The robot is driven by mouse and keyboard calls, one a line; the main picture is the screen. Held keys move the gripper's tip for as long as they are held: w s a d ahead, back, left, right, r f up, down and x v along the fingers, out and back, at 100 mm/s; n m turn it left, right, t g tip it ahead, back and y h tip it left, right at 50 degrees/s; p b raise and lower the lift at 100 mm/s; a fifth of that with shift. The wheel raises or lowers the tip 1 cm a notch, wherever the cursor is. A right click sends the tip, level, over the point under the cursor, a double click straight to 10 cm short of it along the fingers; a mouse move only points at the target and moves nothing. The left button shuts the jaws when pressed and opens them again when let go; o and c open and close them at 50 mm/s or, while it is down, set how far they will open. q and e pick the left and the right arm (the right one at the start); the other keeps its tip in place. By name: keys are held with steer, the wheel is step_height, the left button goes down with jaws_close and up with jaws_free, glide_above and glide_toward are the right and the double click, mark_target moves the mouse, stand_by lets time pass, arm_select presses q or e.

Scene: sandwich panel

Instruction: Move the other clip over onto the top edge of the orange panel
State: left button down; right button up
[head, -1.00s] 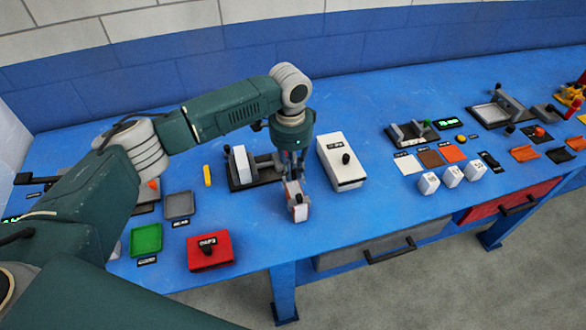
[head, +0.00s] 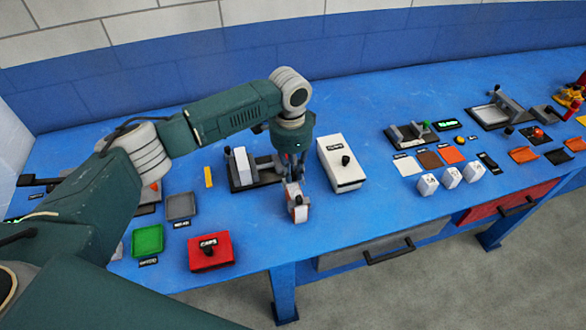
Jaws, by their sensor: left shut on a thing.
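My left gripper (head: 295,184) points down near the front of the blue table and is shut on a small white and orange piece (head: 300,212). The gripper hides part of this piece, and I cannot tell whether it is a clip. A flat orange square (head: 452,155) lies on the table to the right, beside a brown and a white one. I cannot tell whether it is the orange panel. No clip can be made out clearly at this size. My right gripper is out of view.
A white box (head: 342,172) with a black knob stands just right of the gripper. A dark fixture (head: 268,169) with an upright white block is behind it. A red box (head: 196,260) is at the front left. Several white cubes stand to the right.

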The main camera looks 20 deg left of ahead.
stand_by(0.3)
arm_select(q)
steer(key=shift+f, duration=0.35)
steer(key=shift+f, duration=0.25)
steer(key=shift+f, duration=0.1)
stand_by(0.3)
steer(key=shift+f, duration=0.5)
steer(key=shift+p, duration=0.35)
steer(key=shift+p, duration=0.3)
